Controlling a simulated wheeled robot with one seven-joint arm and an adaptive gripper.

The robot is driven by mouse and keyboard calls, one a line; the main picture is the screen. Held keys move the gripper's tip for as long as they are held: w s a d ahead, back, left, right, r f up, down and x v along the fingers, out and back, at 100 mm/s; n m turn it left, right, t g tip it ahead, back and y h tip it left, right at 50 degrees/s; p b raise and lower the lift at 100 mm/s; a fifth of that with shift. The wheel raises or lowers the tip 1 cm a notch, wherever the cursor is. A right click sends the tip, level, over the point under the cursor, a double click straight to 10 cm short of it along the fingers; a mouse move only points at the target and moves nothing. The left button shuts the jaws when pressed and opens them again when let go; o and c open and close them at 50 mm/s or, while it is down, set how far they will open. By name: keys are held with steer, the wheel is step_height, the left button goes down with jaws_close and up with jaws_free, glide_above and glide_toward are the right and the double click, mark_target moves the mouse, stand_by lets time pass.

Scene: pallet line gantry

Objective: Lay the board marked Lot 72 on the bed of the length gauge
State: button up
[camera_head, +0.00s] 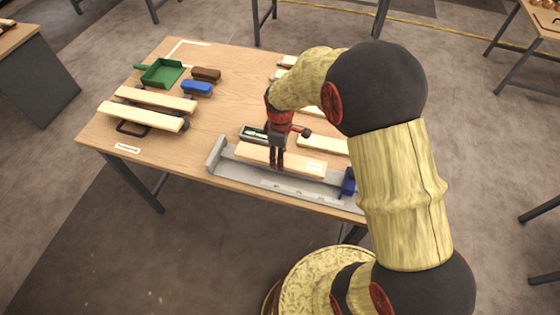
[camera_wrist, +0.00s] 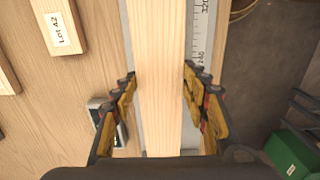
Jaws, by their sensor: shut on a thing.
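My gripper (camera_head: 277,162) is shut on a pale wooden board (camera_head: 250,153), with a finger on each side near its middle. The board also runs up the middle of the wrist view (camera_wrist: 158,80). A small label shows near its right end in the head view, too small to read. The length gauge (camera_head: 240,174) is a grey channel along the table's front edge, with an upright end at left and a blue block (camera_head: 348,183) at right. The board is lined up lengthwise over its bed; I cannot tell whether it touches. The gauge's scale (camera_wrist: 202,35) shows right of the board in the wrist view.
A board marked Lot 42 (camera_wrist: 60,27) lies behind the gauge. A small device (camera_head: 252,133) sits beside the gauge. Two boards (camera_head: 140,115) rest on a black stand at left.

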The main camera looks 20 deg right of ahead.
steer(key=shift+w+f, duration=0.2)
steer(key=shift+f, duration=1.55)
steer(key=shift+f+b, duration=0.15)
steer(key=shift+b, duration=0.2)
steer(key=o, duration=1.3)
steer(key=shift+c, duration=0.2)
